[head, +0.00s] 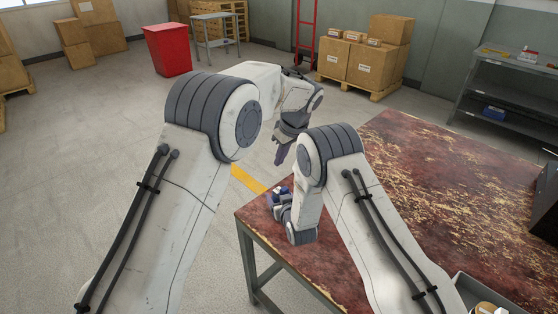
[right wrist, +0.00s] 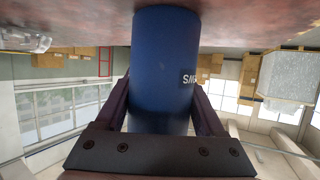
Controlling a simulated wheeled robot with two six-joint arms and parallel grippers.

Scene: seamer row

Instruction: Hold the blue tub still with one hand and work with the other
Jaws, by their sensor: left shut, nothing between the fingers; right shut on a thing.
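The blue tub (right wrist: 165,60) fills the middle of the right wrist view, with a dark label reading "SM..." on its side. That view is upside down, with the table at the top, and the tub is against the table surface. My right gripper (right wrist: 165,108) is shut on the tub, one finger on each side. In the head view the tub is mostly hidden by my right wrist; a bit of blue (head: 284,189) shows near the table's left corner. My left gripper (head: 280,155) is shut and empty, beyond the table's edge and apart from the tub.
The worn red table (head: 430,180) is largely clear to the right of my right arm. A grey tray (head: 462,285) is at the lower right, a dark box (head: 546,200) at the right edge. A red bin (head: 167,50), cartons (head: 365,62) and grey shelving (head: 505,85) stand farther off.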

